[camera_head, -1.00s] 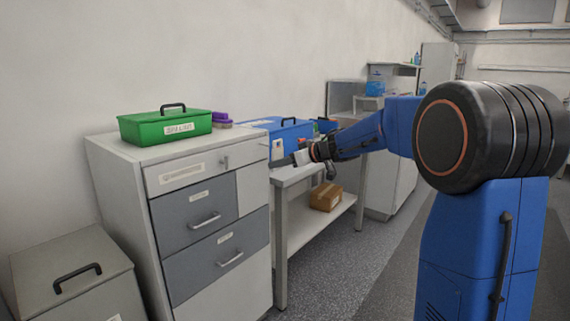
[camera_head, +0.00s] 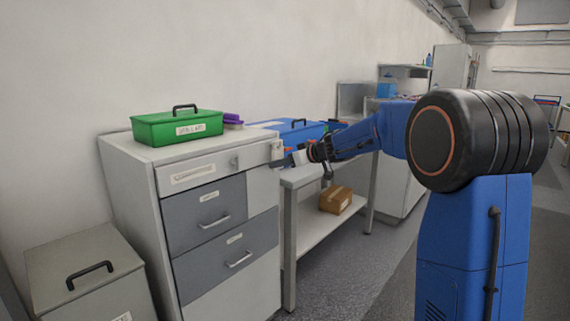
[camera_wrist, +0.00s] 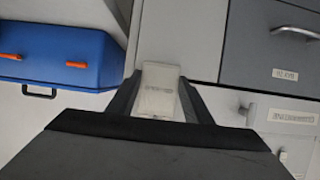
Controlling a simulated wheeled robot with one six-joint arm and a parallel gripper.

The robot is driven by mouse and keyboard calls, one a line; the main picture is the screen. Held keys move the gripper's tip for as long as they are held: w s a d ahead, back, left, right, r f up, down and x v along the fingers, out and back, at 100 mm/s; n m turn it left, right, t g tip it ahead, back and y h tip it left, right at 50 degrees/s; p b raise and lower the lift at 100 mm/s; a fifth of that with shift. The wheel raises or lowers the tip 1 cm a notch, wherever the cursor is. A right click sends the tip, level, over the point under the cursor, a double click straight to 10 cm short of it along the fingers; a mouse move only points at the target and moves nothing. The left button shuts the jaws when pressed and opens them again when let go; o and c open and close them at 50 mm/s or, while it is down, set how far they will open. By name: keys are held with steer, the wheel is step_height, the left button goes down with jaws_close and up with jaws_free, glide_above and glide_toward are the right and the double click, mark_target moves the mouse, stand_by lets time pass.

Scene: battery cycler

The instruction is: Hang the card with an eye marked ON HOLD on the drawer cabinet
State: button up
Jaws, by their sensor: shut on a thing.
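The drawer cabinet (camera_head: 130,195) stands left of centre in the head view, with a white top drawer, grey drawers below and a small grey fitting (camera_head: 234,162) on its upper front. That fitting also shows in the wrist view (camera_wrist: 245,110). My gripper (camera_head: 297,157) is just right of the cabinet's upper right front corner. In the wrist view my gripper (camera_wrist: 160,98) is shut on a small pale card (camera_wrist: 159,78) with blurred, unreadable print. In the head view the card (camera_head: 277,150) overlaps that corner; contact cannot be told.
A green toolbox (camera_head: 177,128) and a purple item (camera_head: 232,120) sit on the cabinet. A blue toolbox (camera_head: 292,132) is on the bench behind my gripper. A cardboard box (camera_head: 335,199) lies on the lower shelf. A grey box with a handle (camera_head: 85,255) stands at left.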

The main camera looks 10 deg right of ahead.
steer(key=shift+x, duration=0.95)
steer(key=shift+f, duration=0.1)
steer(key=o, duration=1.1)
